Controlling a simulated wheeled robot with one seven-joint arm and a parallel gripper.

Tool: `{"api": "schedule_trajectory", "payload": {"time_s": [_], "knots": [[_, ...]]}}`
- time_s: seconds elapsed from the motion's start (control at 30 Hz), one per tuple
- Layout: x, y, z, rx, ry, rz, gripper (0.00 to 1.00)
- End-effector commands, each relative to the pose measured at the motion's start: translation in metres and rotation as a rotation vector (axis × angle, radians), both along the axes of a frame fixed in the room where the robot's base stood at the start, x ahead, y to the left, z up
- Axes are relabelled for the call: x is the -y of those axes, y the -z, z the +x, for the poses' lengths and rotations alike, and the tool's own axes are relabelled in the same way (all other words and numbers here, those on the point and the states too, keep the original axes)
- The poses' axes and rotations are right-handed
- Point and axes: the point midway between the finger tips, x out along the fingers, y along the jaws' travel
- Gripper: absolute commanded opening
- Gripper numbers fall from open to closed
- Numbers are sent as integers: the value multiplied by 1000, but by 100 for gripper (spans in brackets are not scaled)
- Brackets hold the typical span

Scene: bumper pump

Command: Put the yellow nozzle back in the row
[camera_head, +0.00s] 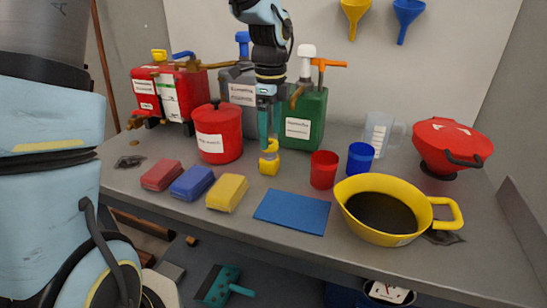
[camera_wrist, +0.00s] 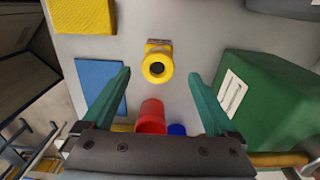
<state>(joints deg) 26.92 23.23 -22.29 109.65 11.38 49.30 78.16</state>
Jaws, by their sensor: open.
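The yellow nozzle (camera_head: 269,160) stands on the grey workbench, in front of the green can. In the wrist view the nozzle (camera_wrist: 157,62) shows a round dark opening and lies between the lines of my two fingers. My gripper (camera_head: 268,138) points down just above the nozzle in the head view. In the wrist view the teal fingers of my gripper (camera_wrist: 160,76) are spread apart and nothing is held. I cannot tell whether the fingertips touch the nozzle.
Red, blue and yellow blocks (camera_head: 161,175) (camera_head: 192,183) (camera_head: 227,192) lie in a line on the bench. A blue cloth (camera_head: 292,212), red cup (camera_head: 324,169), blue cup (camera_head: 360,158) and yellow jug (camera_head: 410,186) are right. A red canister (camera_head: 218,135) and green can (camera_head: 304,122) stand close by.

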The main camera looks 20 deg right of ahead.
Motion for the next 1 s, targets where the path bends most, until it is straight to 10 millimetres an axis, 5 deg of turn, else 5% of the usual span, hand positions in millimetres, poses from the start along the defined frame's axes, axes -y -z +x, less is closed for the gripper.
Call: {"api": "schedule_trajectory", "payload": {"time_s": [0.63,1.0], "knots": [[-4,75,-1,-1,-3,1,92],[-3,82,-1,1,-4,-1,87]]}}
